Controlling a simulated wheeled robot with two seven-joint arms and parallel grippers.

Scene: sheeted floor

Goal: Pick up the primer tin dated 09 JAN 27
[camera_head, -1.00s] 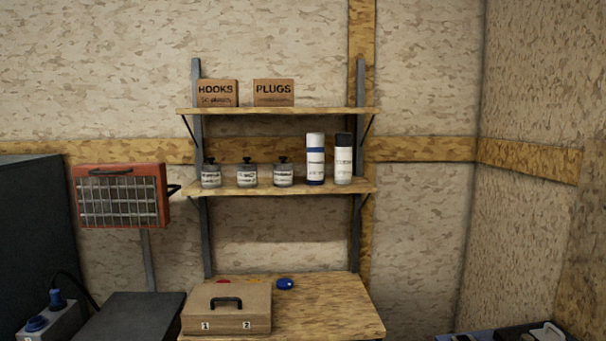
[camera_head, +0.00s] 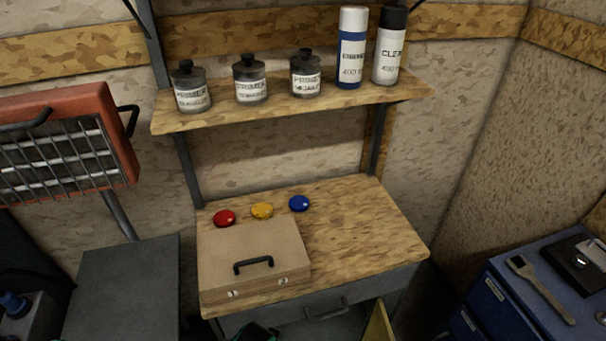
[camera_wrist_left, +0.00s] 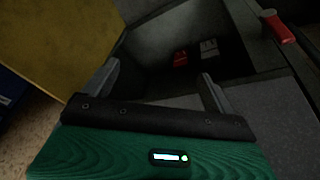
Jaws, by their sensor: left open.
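Three small primer tins with dark stoppers and white labels stand in a row on the wall shelf in the head view: a left tin (camera_head: 192,90), a middle tin (camera_head: 250,80) and a right tin (camera_head: 306,74). Their labels read PRIMER, but the dates below are too small to read, so I cannot tell which is dated 09 JAN 27. My left gripper (camera_wrist_left: 161,86) is open and empty in the wrist view. Its green and dark body just shows at the bottom of the head view, low and well below the shelf. My right gripper is out of view.
A blue-banded can (camera_head: 351,50) and a black-capped can (camera_head: 389,48) stand right of the tins on the shelf (camera_head: 270,112). Below, a lidded box (camera_head: 250,245) sits on the bench (camera_head: 370,225). A red heater (camera_head: 65,145) stands left. A yellow panel (camera_wrist_left: 70,35) is beside my left gripper.

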